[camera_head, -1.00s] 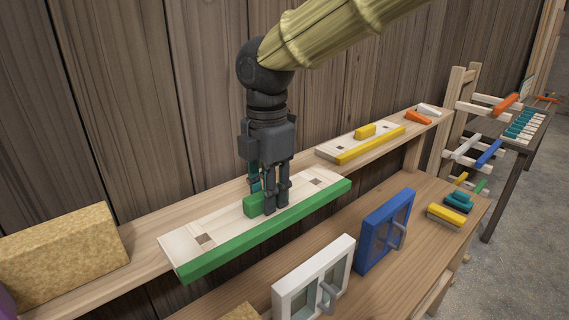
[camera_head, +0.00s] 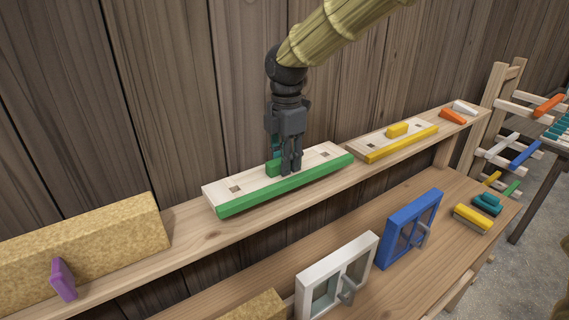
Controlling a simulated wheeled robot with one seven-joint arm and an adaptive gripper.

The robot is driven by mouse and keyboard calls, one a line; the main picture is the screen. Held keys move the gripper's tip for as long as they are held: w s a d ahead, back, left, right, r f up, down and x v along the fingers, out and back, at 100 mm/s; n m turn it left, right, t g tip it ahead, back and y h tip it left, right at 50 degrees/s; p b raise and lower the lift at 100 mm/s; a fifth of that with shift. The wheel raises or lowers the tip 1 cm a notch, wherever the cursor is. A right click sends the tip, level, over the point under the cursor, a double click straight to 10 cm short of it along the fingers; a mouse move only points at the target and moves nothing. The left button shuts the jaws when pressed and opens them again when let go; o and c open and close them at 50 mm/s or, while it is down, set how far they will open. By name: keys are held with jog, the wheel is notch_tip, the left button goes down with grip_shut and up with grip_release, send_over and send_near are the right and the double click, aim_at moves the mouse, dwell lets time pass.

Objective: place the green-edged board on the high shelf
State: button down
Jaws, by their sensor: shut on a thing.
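The green-edged board (camera_head: 318,163) is a pale wooden plank with a green front edge, two dark square holes and a green block handle (camera_head: 273,168) on top. It is at the high shelf (camera_head: 230,226), the narrow wooden ledge along the wall, and lies level over it. I cannot tell whether its underside touches the shelf. My gripper (camera_head: 287,168) points straight down and is shut on the green handle at the middle of the board. Its fingers partly hide the handle.
A yellow-edged board (camera_head: 392,141) lies to the right on the same shelf, with orange (camera_head: 453,117) and white (camera_head: 464,107) blocks beyond. A tan slab (camera_head: 90,240) and purple piece (camera_head: 63,279) are at left. White (camera_head: 337,276) and blue (camera_head: 411,229) framed panels stand on the lower shelf.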

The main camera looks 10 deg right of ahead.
jog(key=shift+w+r+p, duration=0.1)
jog(key=shift+w+p, duration=0.35)
jog(key=shift+w, duration=0.1)
notch_tip(320, 180, down, 4)
jog(key=shift+w+r+p, duration=0.1)
jog(key=shift+r+p, duration=0.15)
jog(key=shift+p, duration=0.75)
jog(key=shift+f, duration=0.1)
jog(key=shift+f, duration=0.15)
jog(key=c, duration=1.3)
grip_release()
jog(key=shift+o, duration=0.2)
notch_tip(320, 180, up, 12)
jog(key=b, duration=0.4)
